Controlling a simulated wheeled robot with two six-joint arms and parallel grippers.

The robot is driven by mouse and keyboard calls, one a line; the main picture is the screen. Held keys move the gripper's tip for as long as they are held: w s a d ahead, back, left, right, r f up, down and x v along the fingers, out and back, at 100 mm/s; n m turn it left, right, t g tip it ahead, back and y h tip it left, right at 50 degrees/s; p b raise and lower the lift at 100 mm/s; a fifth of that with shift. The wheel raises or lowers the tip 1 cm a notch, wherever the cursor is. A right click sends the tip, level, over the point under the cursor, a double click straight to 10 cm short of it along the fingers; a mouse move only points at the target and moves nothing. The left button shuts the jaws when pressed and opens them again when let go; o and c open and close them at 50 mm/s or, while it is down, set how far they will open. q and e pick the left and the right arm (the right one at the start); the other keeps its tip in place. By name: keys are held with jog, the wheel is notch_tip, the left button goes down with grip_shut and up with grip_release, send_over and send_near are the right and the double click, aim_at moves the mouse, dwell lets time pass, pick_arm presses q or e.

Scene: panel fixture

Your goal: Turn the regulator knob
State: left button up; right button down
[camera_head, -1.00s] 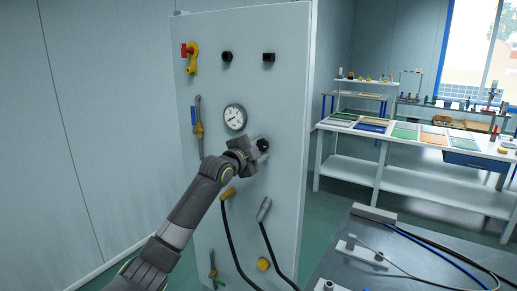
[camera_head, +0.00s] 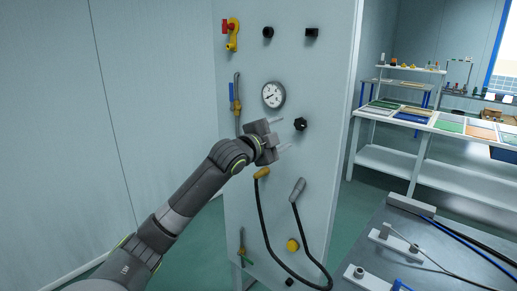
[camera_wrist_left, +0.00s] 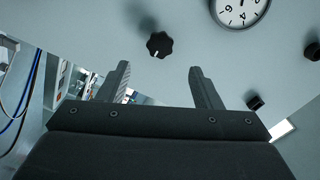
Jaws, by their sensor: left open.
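The black lobed knob (camera_head: 300,124) sits on the pale panel just below and right of the round gauge (camera_head: 273,95). In the left wrist view the knob (camera_wrist_left: 159,44) shows whole, with a small white mark near its rim. My left gripper (camera_head: 281,134) is open and empty in front of the panel, left of the knob in the head view. In the wrist view its two fingertips (camera_wrist_left: 160,72) stand apart, with the knob beyond them and apart from them. The gauge (camera_wrist_left: 240,9) is partly cut off there. My right gripper is not in view.
A grey bench (camera_head: 375,225) stands at the lower right.

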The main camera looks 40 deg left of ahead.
pick_arm(q)
jog(key=s+b, duration=0.2)
jog(key=s, duration=0.7)
jog(key=shift+a, duration=0.25)
jog(key=shift+f, duration=0.1)
